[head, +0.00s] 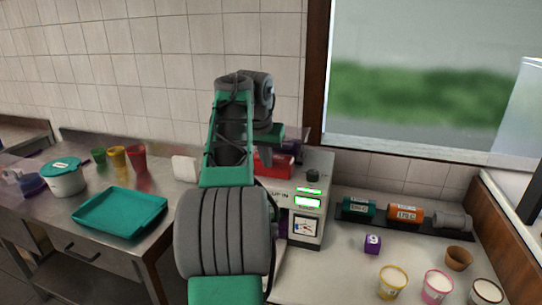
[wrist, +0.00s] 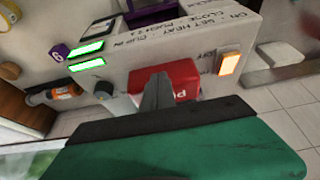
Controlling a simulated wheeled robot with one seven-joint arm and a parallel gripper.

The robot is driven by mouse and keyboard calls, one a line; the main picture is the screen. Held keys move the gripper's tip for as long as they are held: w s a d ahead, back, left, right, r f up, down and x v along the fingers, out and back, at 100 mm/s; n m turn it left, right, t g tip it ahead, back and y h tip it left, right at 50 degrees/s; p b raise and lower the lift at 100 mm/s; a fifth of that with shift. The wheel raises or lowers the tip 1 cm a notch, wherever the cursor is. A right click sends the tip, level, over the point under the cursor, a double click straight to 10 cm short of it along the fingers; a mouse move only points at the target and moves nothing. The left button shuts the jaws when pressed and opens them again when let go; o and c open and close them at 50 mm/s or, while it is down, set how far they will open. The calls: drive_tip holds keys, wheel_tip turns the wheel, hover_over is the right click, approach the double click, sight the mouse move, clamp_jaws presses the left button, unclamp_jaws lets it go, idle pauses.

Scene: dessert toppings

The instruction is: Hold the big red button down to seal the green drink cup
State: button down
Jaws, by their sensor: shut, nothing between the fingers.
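The big red button (head: 275,165) sits on the white sealing machine (head: 312,172), partly hidden by my arm in the head view. In the wrist view the red button (wrist: 184,78) lies right behind my gripper (wrist: 158,80). My gripper's fingers are shut and empty, with their tips over the button's face. I cannot tell whether they touch it or whether it is pressed in. A green cup (head: 98,156) stands on the steel table at the left. I cannot make out a cup inside the machine.
Two green displays (wrist: 87,55) and an orange lit panel (wrist: 230,64) show on the machine. A teal tray (head: 120,212), yellow and red cups and a lidded tub (head: 65,180) are at the left. Rolls (head: 404,214), a purple cube (head: 372,243) and several small tubs are at the right.

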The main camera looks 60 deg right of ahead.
wheel_tip(320, 180, up, 8)
drive_tip(key=p, duration=0.6)
drive_tip(key=shift+a+f+p, duration=0.15)
drive_tip(key=shift+a+p, duration=0.25)
drive_tip(key=shift+a, duration=0.05)
drive_tip(key=w+a+f+n+t, duration=0.1)
drive_tip(key=w+a+f+n, duration=0.3)
drive_tip(key=a, duration=0.6)
drive_tip(key=w+a+n+t+y, duration=0.1)
drive_tip(key=w+a+n, duration=0.1)
drive_tip(key=w+a, duration=0.5)
drive_tip(key=w+a+f+n+t, duration=0.1)
drive_tip(key=w+a+f+n, duration=0.15)
drive_tip(key=a, duration=0.95)
drive_tip(key=s+a+f+n+y, duration=0.1)
drive_tip(key=s+a+f+n, duration=0.2)
drive_tip(key=a, duration=0.8)
drive_tip(key=s+a+f+n+y, duration=0.2)
drive_tip(key=a+f+n, duration=0.3)
drive_tip(key=a, duration=0.6)
wheel_tip(320, 180, down, 2)
drive_tip(key=shift+s+a+f+y, duration=0.2)
drive_tip(key=shift+s+a+y, duration=0.15)
drive_tip(key=shift+s, duration=0.3)
